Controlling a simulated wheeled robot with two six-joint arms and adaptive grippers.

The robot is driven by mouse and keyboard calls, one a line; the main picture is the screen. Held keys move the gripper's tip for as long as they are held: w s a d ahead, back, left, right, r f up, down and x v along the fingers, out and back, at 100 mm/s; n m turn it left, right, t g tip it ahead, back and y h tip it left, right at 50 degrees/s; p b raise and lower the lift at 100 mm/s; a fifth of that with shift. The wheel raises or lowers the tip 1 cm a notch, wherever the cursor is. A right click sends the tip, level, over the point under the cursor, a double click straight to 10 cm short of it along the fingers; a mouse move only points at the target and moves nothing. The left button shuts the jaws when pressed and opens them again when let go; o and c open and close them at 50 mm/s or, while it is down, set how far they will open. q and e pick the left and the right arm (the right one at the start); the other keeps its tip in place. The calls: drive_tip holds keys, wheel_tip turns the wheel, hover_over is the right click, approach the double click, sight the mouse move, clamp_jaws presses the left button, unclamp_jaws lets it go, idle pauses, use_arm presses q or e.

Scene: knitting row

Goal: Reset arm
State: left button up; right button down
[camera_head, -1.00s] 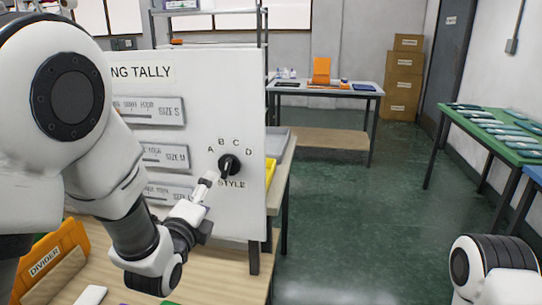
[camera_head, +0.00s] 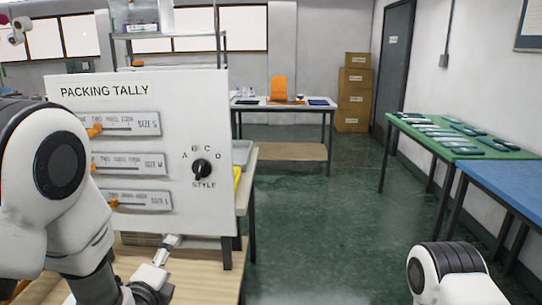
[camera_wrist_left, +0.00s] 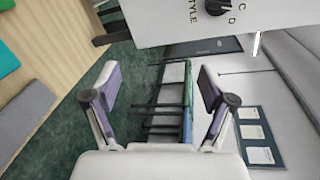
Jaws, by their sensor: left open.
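My left gripper (camera_head: 163,249) is low in front of the packing tally board (camera_head: 205,105), below its bottom edge and apart from the style knob. In the left wrist view the left gripper (camera_wrist_left: 160,95) has its two fingers spread wide with nothing between them. The black style knob (camera_head: 202,169) sits among the letters A, B, C and D at the board's right side; it also shows in the left wrist view (camera_wrist_left: 218,6). My right gripper is out of view; only part of my right arm shows at the lower right.
The board has three slider strips with orange markers (camera_head: 92,131). The wooden table (camera_head: 195,272) lies below it. A green table (camera_head: 470,148) and a blue table (camera_head: 515,180) line the right wall. The green floor (camera_head: 320,220) between is clear.

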use_arm(q)
drive_tip(key=s+f+n+g, duration=0.1)
drive_tip(key=s+f+g, duration=0.1)
drive_tip(key=s+f, duration=0.3)
drive_tip(key=s+a+f+n+g, duration=0.1)
drive_tip(key=s+f, duration=0.4)
drive_tip(key=f, duration=0.7)
drive_tip(key=s+a+f+n+g+p, duration=0.1)
drive_tip(key=s+f+n+g, duration=0.2)
drive_tip(key=f, duration=0.6)
drive_tip(key=shift+s+a+g+y, duration=0.25)
drive_tip(key=shift+s+g+y, duration=0.15)
drive_tip(key=shift+s+g, duration=0.7)
drive_tip(key=s+f+n+g, duration=0.4)
drive_tip(key=s+n, duration=0.4)
drive_tip(key=s, duration=0.1)
drive_tip(key=s+f+n+g, duration=0.3)
drive_tip(key=s+n+g, duration=0.1)
drive_tip(key=s+n, duration=0.5)
drive_tip(key=shift+s+a+f, duration=0.2)
drive_tip(key=shift+s+f, duration=0.2)
drive_tip(key=shift+s, duration=0.05)
